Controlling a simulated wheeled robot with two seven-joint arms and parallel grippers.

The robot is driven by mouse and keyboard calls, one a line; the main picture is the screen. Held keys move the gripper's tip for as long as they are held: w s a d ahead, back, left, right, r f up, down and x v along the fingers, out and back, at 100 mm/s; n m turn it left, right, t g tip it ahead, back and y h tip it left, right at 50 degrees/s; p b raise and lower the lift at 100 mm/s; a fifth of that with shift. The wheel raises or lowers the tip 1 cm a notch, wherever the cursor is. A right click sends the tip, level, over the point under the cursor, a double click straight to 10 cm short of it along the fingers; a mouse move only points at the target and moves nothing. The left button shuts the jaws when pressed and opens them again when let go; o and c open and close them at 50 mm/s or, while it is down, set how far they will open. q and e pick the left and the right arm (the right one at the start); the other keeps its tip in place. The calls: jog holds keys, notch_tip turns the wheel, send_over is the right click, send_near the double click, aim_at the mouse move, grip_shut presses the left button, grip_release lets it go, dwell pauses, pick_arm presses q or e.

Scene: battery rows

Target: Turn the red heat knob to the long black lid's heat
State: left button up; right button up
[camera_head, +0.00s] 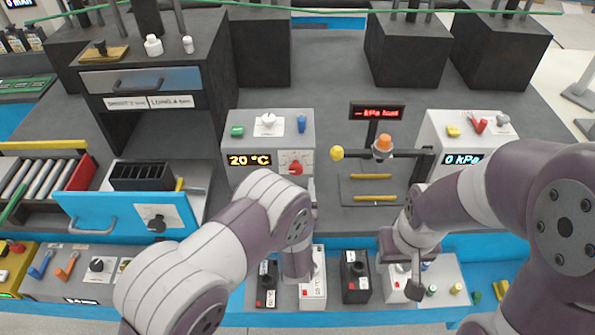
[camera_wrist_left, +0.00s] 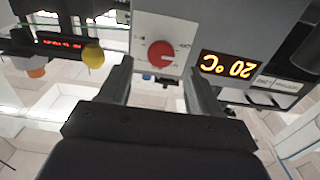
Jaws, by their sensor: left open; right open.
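The red heat knob (camera_head: 296,168) is on the front of a grey box, on a white dial plate beside a lit display (camera_head: 249,160) reading 20 °C. In the left wrist view the knob (camera_wrist_left: 161,54) appears upside down, ahead of and between the two fingers of my left gripper (camera_wrist_left: 157,76), which is open and empty. In the head view my left gripper (camera_head: 311,188) is mostly hidden by my own arm, just below the box. My right gripper (camera_head: 415,278) is open, low over the front row at right. I cannot make out which lid is the long black one.
Black and white battery blocks stand in the front row, one black block (camera_head: 355,278) between my arms. A drawer unit carries SHORT and LONG labels (camera_head: 170,101). A yellow ball (camera_head: 337,153) sticks out right of the knob. A 0 kPa box (camera_head: 461,158) stands further right.

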aim_at(296, 171)
pick_arm(q)
jog(key=w, duration=0.3)
jog(key=shift+a+r, duration=0.1)
jog(key=shift+r, duration=0.05)
jog(key=shift+w, duration=0.6)
jog(key=c, duration=1)
pick_arm(e)
jog(key=shift+s+a+r, duration=0.1)
jog(key=shift+r, duration=0.35)
